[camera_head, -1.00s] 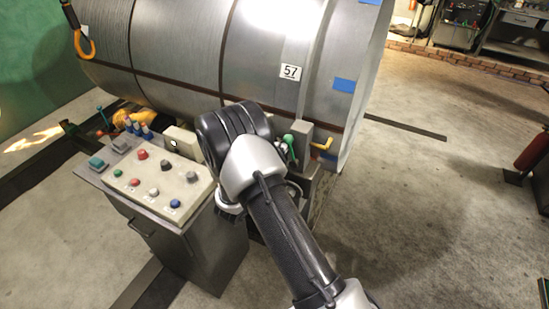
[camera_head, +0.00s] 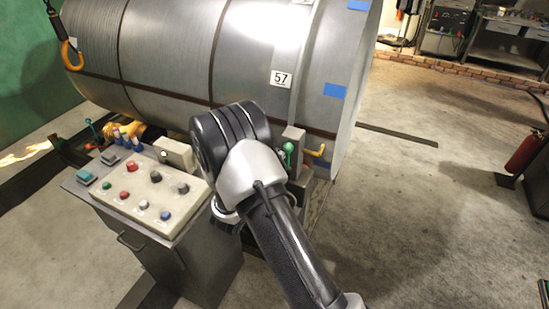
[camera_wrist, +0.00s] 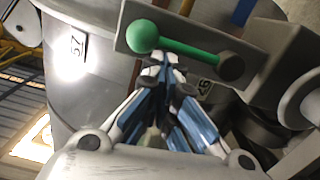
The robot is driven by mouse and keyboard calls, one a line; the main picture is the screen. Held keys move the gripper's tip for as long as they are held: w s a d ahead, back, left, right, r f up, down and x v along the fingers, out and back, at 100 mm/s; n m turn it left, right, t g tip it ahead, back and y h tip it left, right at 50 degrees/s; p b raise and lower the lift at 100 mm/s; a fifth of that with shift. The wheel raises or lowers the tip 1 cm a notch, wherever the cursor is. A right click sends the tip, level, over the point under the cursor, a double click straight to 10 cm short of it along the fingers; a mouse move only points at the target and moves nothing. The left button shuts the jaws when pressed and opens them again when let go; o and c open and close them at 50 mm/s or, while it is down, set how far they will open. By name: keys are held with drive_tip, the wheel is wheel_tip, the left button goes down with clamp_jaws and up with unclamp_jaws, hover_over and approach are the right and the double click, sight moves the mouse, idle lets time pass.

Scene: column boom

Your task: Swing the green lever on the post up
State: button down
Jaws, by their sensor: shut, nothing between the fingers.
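The green lever (camera_head: 288,148) is mounted on a grey plate (camera_head: 296,135) beside the big steel drum, just right of my arm in the head view. In the head view its ball knob is at the top, and its lower part is partly hidden by my arm. In the wrist view the green lever (camera_wrist: 187,48) runs from its ball knob to a dark round pivot (camera_wrist: 231,66) on the grey plate. My gripper (camera_wrist: 163,60) is shut and empty, its tips just beside the lever near the knob. I cannot tell whether they touch. The head view hides my fingers behind my arm.
A control console (camera_head: 150,195) with several coloured buttons stands left of my arm. The steel drum (camera_head: 170,50) fills the back. A yellow handle (camera_head: 317,152) sits just right of the lever. Open floor (camera_head: 420,200) lies to the right, with a red extinguisher (camera_head: 522,155).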

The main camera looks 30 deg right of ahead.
drive_tip(key=s+a+b, duration=0.1)
drive_tip(key=s+a, duration=0.2)
drive_tip(key=a, duration=0.8)
drive_tip(key=shift+s, duration=0.1)
